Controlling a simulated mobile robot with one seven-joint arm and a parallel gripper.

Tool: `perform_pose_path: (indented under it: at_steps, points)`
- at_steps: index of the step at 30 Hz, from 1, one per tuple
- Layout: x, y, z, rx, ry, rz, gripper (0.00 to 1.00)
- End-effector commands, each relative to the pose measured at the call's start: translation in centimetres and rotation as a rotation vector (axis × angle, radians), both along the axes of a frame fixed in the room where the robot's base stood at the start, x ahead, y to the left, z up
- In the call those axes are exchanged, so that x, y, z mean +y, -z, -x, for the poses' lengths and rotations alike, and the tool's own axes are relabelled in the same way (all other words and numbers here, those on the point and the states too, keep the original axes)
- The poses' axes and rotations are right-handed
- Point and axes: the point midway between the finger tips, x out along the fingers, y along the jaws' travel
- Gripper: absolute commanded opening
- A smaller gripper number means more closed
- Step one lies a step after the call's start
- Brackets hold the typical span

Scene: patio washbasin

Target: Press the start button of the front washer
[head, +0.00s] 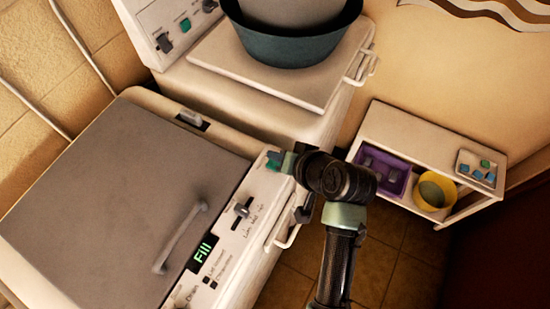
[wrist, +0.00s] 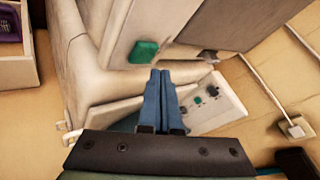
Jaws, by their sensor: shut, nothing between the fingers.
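The front washer (head: 262,192) stands at the lower left of the head view, its grey lid (head: 120,190) down. The green start button (wrist: 143,52) shows clearly on the panel in the wrist view. My gripper (head: 276,159) is at the far end of this panel, beside the button. In the wrist view the shut, empty blue fingers (wrist: 160,73) point just right of and below the button. I cannot tell whether they touch it.
A second machine (head: 253,105) stands behind, with its own green button (head: 186,24) and a dark basin (head: 285,43) on top. A low white shelf (head: 425,140) at right holds a purple tray (head: 397,181) and a yellow bowl (head: 434,202). Tiled floor lies between.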

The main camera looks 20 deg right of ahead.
Motion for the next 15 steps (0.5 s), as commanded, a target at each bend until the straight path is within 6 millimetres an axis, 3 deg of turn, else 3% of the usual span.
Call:
perform_pose_path:
  at_steps: [1, 9, 15]
  points:
    - [0.0, -1.0, 0.0, 0.000, -0.001, 0.001, 0.00]
    - [0.0, -3.8, 0.0, -0.001, 0.001, 0.000, 0.00]
    - [0.0, -4.4, 0.0, 0.000, 0.000, 0.000, 0.00]
